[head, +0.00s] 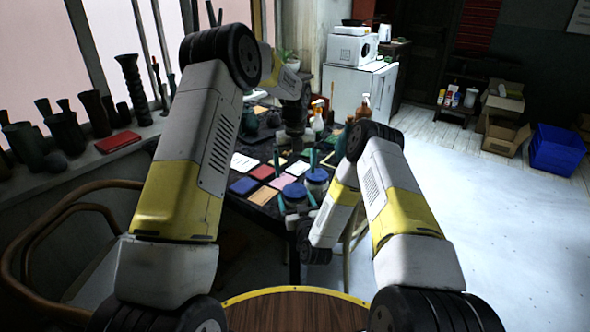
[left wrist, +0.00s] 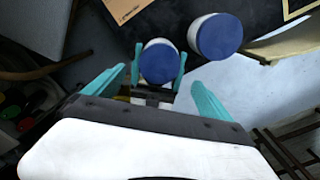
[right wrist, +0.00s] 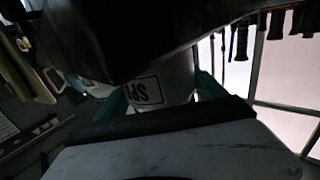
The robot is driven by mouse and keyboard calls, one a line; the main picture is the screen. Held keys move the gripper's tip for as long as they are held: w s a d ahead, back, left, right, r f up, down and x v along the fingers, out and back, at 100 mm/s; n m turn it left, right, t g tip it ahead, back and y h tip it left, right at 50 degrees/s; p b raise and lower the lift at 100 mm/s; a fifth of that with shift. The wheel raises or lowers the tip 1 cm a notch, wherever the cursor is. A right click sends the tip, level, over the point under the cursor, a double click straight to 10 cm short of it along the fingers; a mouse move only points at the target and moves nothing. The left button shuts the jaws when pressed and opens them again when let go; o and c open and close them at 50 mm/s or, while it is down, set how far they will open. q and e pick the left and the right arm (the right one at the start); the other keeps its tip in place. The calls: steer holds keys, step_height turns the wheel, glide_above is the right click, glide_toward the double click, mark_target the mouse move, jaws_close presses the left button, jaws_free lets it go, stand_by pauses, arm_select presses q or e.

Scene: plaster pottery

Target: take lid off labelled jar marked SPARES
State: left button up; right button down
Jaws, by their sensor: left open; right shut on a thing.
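The jar marked SPARES shows in the right wrist view as a white body (right wrist: 178,76) with a label reading "SP", the rest hidden. In the head view its blue lid (head: 294,190) is on, near the table's front edge. My right gripper (head: 297,201) is shut on the jar's body, one teal finger on each side, as the left wrist view also shows.
A second white jar with a blue lid (head: 317,175) stands close on the right of the held one. Coloured tiles, such as a blue one (head: 243,186), and a brown card (left wrist: 126,10) lie on the dark table. Spray bottles (head: 318,121) stand farther back.

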mark_target(295, 190)
arm_select(q)
steer(key=shift+f+m, duration=0.3)
steer(key=shift+f, duration=3.7)
